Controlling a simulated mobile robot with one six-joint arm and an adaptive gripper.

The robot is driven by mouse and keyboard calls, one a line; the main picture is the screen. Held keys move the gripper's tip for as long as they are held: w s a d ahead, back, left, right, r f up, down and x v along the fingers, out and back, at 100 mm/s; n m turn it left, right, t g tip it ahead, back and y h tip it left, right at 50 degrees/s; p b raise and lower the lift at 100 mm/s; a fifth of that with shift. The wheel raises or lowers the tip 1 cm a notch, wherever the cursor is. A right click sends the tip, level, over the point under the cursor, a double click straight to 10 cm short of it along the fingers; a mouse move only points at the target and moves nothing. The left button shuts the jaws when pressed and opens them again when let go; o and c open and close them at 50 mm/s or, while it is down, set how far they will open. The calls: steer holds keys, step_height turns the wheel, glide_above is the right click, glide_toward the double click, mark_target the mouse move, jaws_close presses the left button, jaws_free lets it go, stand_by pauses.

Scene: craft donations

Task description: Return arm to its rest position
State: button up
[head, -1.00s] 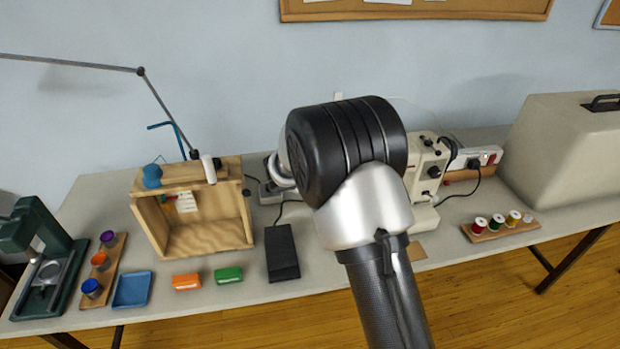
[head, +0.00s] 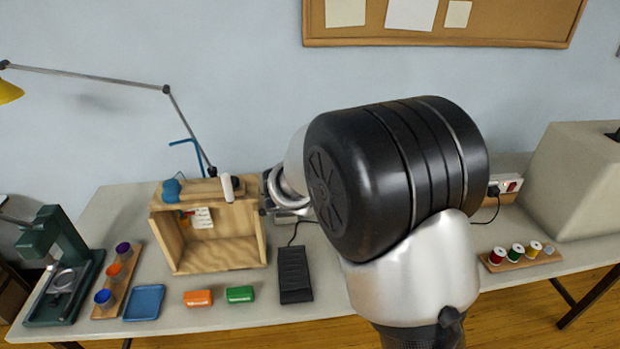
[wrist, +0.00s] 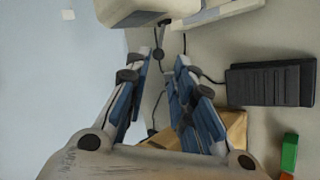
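My arm fills the middle and right of the head view, with its black joint and silver link close to the camera. My gripper is hidden behind the arm there. In the wrist view my gripper (wrist: 166,62) shows two blue-padded fingers with a gap between them and nothing held. It is over the back of the table, near the wall, with a corner of the wooden box (wrist: 236,128) seen past the fingers.
The table holds the open wooden box (head: 212,248), black pedal (head: 295,272), orange block (head: 198,298), green block (head: 240,294), blue tray (head: 144,302), cup rack (head: 121,280), green press (head: 62,262), thread spools (head: 517,253) and beige case (head: 580,180). A lamp arm (head: 95,77) rises behind.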

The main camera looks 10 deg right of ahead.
steer(key=s+d+r+m+g, duration=0.1)
steer(key=s+d+r+m, duration=0.35)
steer(key=s, duration=0.45)
steer(key=s+d+r+m+g, duration=0.25)
steer(key=s+d+r, duration=0.3)
steer(key=s, duration=0.45)
steer(key=s+a+m+y, duration=0.2)
steer(key=s+a, duration=0.1)
steer(key=s, duration=0.7)
steer(key=s+a+m+y, duration=0.2)
steer(key=s+a, duration=0.1)
steer(key=s, duration=0.6)
steer(key=shift+s+a, duration=0.25)
steer(key=shift+s, duration=0.15)
